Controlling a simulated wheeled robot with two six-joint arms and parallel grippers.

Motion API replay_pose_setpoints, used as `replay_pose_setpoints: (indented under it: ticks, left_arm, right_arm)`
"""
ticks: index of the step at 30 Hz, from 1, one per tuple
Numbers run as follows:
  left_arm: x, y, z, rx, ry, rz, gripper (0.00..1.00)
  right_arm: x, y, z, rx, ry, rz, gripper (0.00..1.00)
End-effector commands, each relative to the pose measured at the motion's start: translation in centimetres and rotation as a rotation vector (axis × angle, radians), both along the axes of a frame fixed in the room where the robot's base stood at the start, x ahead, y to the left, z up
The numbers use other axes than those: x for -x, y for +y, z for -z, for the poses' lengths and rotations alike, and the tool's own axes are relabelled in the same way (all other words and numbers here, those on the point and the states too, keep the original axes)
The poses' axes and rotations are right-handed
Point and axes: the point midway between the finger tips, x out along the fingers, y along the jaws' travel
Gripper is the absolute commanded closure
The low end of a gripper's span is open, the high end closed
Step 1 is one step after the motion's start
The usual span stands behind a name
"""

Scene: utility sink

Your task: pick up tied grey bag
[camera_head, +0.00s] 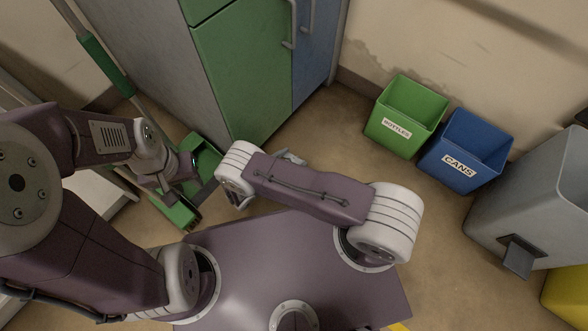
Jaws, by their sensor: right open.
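I cannot make out a tied grey bag for certain. A small pale grey shape (291,157) shows just behind my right arm, mostly covered by it, and I cannot tell what it is. My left gripper (192,176) is over the green dustpan-like thing on the floor at left; its fingers are too unclear to tell whether they are apart. My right gripper (240,199) is largely hidden beneath its own arm, below the pale joint; it is open, and I see nothing held in it.
A green bottles bin (402,125) and a blue cans bin (463,158) stand by the wall. A large grey bin (515,195) is at right, a yellow one (568,292) below it. A green-and-blue cabinet (240,75) stands behind. Floor before the bins is clear.

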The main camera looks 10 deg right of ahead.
Motion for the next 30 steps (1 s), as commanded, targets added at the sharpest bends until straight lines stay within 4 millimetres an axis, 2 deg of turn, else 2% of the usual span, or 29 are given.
replay_pose_setpoints:
  ticks: [3,6,14,17,21,22,30]
  left_arm:
    - [0.0,0.0,0.5,0.000,0.000,0.000,0.64]
    - [0.0,0.0,0.7,0.000,0.000,0.000,0.64]
    - [0.0,0.0,0.7,0.000,0.000,0.000,0.64]
    - [0.0,0.0,0.7,0.000,0.000,0.000,0.64]
    - [0.0,0.0,0.7,0.000,0.000,0.000,0.64]
    - [0.0,0.0,0.7,0.000,0.000,0.000,0.64]
    - [0.0,0.0,0.6,0.000,0.000,0.000,0.64]
  right_arm:
    - [-1.1,-1.9,1.1,0.001,0.001,0.006,0.33]
    - [-1.9,-2.9,1.6,0.000,0.001,0.004,0.33]
    - [-2.2,-3.2,1.7,-0.001,0.000,0.001,0.33]
    - [-2.2,-3.2,1.7,-0.001,0.000,0.001,0.58]
    - [-2.2,-3.2,1.7,-0.001,0.000,0.001,0.97]
    - [-2.2,-3.2,1.7,-0.001,0.000,0.001,1.00]
    - [-2.2,-3.2,1.6,0.000,-0.002,0.002,1.00]
